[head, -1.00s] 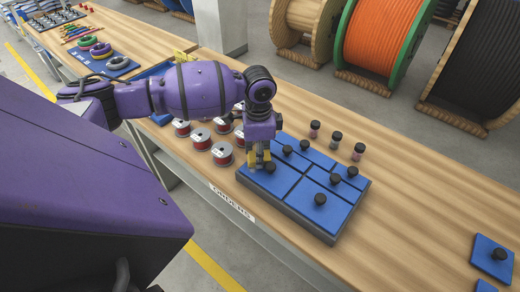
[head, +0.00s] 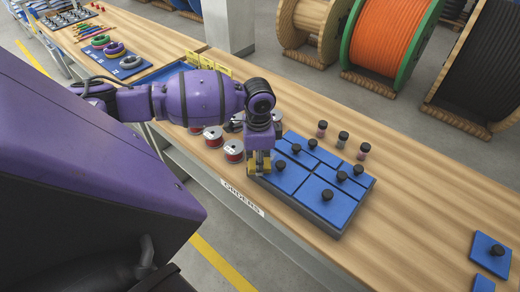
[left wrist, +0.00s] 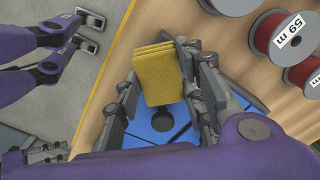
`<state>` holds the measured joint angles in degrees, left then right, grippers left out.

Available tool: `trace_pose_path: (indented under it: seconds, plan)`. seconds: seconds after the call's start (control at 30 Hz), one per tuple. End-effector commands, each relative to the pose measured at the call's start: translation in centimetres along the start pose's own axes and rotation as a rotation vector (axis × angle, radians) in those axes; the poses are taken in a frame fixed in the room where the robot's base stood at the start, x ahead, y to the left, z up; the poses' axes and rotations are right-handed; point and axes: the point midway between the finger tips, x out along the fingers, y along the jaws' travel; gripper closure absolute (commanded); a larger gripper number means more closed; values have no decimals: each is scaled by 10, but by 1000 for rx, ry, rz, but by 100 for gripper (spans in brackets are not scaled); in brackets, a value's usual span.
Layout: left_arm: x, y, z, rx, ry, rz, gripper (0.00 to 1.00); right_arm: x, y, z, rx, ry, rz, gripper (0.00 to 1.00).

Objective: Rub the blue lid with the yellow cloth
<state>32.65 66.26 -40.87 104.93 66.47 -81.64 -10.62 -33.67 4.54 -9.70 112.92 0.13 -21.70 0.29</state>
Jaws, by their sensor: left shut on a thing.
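My left gripper (head: 259,168) is shut on the folded yellow cloth (left wrist: 160,73). In the head view it is at the left end of a grey box (head: 322,232) covered by several blue lids with black knobs. The nearest blue lid (head: 290,178) is just right of the gripper, and its knob stands beside the fingers. In the left wrist view the cloth hides part of the blue surface (left wrist: 150,128) behind it. I cannot tell whether the cloth touches the lid. My right gripper is not in view.
Red wire spools (head: 233,150) stand close left of the box. Small dark-capped jars (head: 342,139) stand behind it. A separate blue lid (head: 492,256) lies at the far right. The wooden bench (head: 430,205) is clear between them.

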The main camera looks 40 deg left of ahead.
Motion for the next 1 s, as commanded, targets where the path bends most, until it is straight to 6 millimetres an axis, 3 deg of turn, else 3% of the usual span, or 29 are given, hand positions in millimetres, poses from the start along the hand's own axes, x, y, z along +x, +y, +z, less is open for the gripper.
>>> trace_pose_path:
  seconds: [0.17, 1.0]
  plan:
    - [4, 0, 0, 0, -3, 3, 84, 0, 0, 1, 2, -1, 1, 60]
    - [2, -41, -42, 0, 0, 4, 84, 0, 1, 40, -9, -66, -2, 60]
